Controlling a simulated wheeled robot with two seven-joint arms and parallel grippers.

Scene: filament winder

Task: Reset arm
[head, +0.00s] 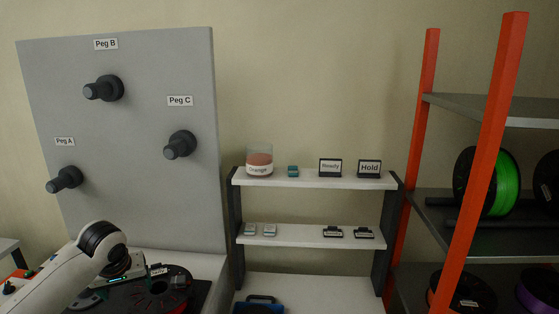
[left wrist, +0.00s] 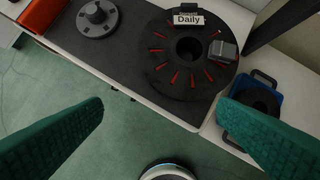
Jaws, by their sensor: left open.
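My left arm comes in from the lower left in the head view, its gripper (head: 125,272) over the workbench, with the fingertips hard to make out. In the left wrist view the two green fingers of the left gripper (left wrist: 160,104) are spread wide with nothing between them. Beyond them lies a dark round disc with red slots (left wrist: 163,72) on the bench's dark mat. It bears a "Daily" sign (left wrist: 188,19) and a small grey block (left wrist: 223,50). The disc also shows beside the gripper in the head view (head: 178,280). My right gripper is not in view.
A grey board (head: 140,130) carries pegs A, B and C. A white shelf (head: 315,180) holds a jar, a teal block and signs. An orange-post rack (head: 490,150) holds spools at right. A blue bin (left wrist: 262,78) stands beside the bench; a grey flanged post (left wrist: 97,18) stands on the mat.

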